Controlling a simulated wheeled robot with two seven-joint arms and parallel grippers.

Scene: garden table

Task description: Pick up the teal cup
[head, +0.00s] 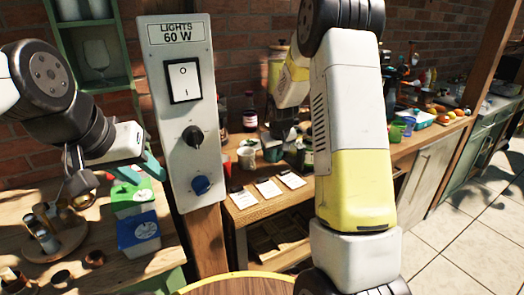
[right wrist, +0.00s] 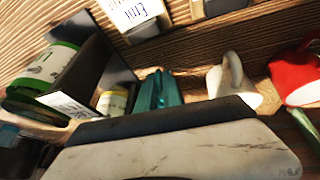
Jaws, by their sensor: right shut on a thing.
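The teal cup (right wrist: 158,92) is in the middle of the right wrist view, its lower part hidden behind my own gripper's housing. In the head view the teal cup (head: 272,153) shows on the wooden counter, right of a white mug (head: 247,157). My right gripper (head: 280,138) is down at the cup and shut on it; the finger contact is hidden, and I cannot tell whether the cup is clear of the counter. My left gripper (head: 76,180) is at the far left, above a wooden table; its finger gap is unclear.
A red cup (right wrist: 296,75) and a green-lidded jar (right wrist: 48,72) flank the cup in the wrist view. White cards (head: 268,188) lie along the counter's front edge. A dark bottle (head: 250,118) stands behind. A switch panel (head: 183,105) on a post rises between my arms.

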